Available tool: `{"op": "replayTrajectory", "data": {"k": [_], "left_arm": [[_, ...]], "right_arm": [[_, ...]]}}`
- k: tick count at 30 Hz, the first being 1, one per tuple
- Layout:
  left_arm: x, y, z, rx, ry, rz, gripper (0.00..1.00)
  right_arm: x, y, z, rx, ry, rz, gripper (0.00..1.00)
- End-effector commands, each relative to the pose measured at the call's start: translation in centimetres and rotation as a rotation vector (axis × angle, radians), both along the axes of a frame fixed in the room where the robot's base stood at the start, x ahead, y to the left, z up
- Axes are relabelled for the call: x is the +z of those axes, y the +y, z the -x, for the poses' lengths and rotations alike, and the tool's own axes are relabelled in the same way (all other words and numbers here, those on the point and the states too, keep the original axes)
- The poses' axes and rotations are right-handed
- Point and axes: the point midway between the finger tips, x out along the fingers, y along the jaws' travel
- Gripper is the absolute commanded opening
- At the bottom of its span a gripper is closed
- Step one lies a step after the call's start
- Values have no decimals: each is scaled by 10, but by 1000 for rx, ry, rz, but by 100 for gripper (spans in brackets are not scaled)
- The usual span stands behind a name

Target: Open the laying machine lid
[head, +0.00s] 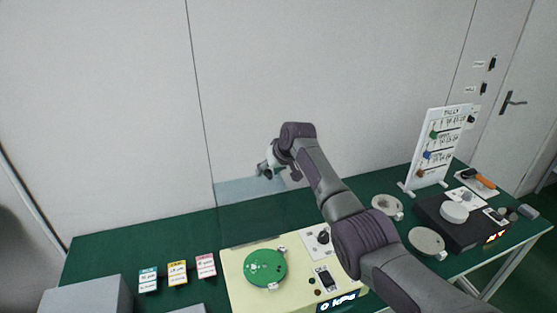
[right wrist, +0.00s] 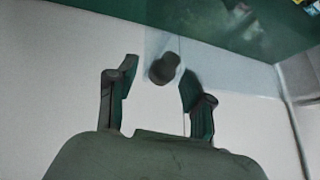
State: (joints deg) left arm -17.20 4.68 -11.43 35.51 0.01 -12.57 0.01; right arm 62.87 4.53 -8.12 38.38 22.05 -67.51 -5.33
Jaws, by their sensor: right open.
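The cream laying machine (head: 238,298) stands at the front of the green table, with a round green plate (head: 265,268) on top. Its clear lid (head: 240,195) stands raised behind the plate, tilted up toward the wall. My right gripper (head: 264,170) is at the lid's upper edge, partly hidden by its own arm. In the right wrist view my right gripper (right wrist: 157,85) is open, with a dark round knob (right wrist: 165,68) between its fingertips. The clear sheet (right wrist: 215,65) lies behind the knob. Gaps show on both sides of the knob. My left gripper is out of view.
Three small cards (head: 177,273) and a grey box (head: 87,296) are left of the machine. Right of my arm are a black device (head: 460,226), grey discs (head: 427,241) and a white board (head: 440,148). The back left of the table is clear.

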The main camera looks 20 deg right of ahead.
Motion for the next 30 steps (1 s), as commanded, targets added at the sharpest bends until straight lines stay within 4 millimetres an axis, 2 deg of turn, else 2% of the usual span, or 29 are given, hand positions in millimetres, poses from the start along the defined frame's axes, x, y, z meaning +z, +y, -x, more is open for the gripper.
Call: {"op": "replayTrajectory", "data": {"k": [9, 15, 20, 28, 30], "left_arm": [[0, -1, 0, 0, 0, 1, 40], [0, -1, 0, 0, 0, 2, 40], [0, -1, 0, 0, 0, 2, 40], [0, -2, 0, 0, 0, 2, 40], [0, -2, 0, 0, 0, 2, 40]], "right_arm": [[47, -14, 32, -2, -4, 2, 52], [71, -20, 48, 0, -1, 2, 52], [79, -22, 54, -2, 1, 3, 52], [80, -22, 55, -1, 2, 2, 52], [77, -21, 56, 0, 4, 4, 40]]}}
